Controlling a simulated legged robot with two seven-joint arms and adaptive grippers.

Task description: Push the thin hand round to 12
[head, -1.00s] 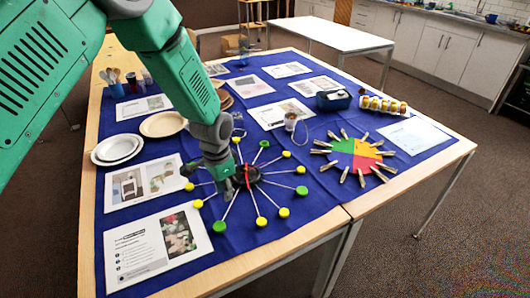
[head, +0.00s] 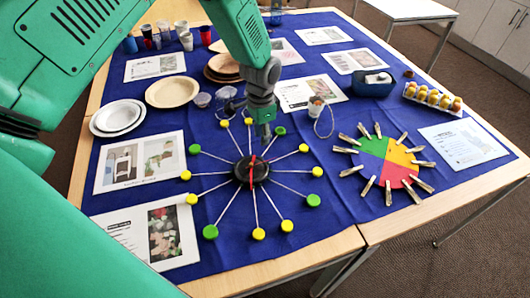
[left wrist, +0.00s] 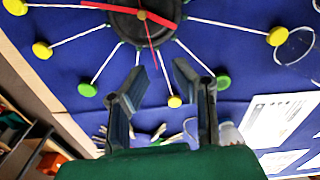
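The clock is a black hub (head: 251,170) on the blue cloth, with thin spokes ending in yellow and green caps. A thick red hand (left wrist: 128,11) lies across the hub in the left wrist view. The thin red hand (left wrist: 152,42) runs from the hub toward the gap between my fingers. In the head view the red hands are small and hard to tell apart. My left gripper (head: 264,138) is above the clock's far side, just beyond the hub. In the left wrist view its fingers (left wrist: 157,75) are apart with nothing held. My right gripper does not show.
A coloured disc with clothespins (head: 388,160) lies to the right. A small bucket (head: 316,106) stands beyond the clock. Plates (head: 118,117), printed cards (head: 140,162) and an egg tray (head: 432,101) lie around. The table's front edge is close to the clock.

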